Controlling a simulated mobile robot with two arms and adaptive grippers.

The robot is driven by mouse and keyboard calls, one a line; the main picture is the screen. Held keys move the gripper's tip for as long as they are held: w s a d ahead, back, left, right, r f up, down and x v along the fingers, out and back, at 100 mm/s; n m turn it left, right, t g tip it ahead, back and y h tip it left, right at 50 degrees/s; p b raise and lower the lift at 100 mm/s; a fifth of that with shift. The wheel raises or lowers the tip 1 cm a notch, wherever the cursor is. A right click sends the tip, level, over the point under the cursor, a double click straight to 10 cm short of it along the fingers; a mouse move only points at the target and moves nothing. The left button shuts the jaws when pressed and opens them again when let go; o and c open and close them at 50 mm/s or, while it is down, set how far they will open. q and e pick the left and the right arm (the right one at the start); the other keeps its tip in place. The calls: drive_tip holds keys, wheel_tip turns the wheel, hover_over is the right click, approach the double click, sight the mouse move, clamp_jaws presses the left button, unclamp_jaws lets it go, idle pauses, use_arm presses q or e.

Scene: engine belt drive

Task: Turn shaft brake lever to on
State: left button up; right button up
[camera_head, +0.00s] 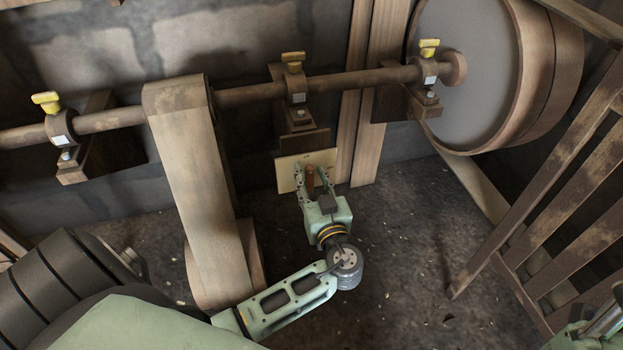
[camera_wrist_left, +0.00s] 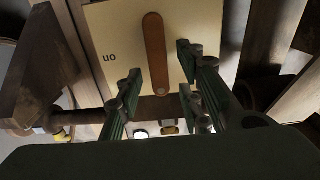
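The brake lever (camera_head: 310,179) is a narrow reddish-brown bar on a cream plate (camera_head: 287,180) below the middle shaft bearing. In the left wrist view the lever (camera_wrist_left: 154,45) stands upright in the picture, its pivot near the lower end, on the plate (camera_wrist_left: 208,20). The word "on" (camera_wrist_left: 109,57) appears upside down on the plate left of the lever. My left gripper (camera_head: 312,173) is open, its fingers on either side of the lever. In the left wrist view my left gripper (camera_wrist_left: 158,64) shows gaps between both fingers and the lever.
A horizontal shaft (camera_head: 250,94) with yellow-capped bearings runs above the plate. A wide belt (camera_head: 190,170) hangs left of my left arm. A large wheel (camera_head: 470,60) stands at upper right, and a wooden slatted railing (camera_head: 555,210) at right. The floor between is clear.

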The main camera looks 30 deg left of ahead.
use_arm(q)
drive_tip(key=shift+w+a, duration=0.1)
drive_tip(key=shift+a, duration=0.05)
drive_tip(key=shift+c, duration=0.6)
clamp_jaws()
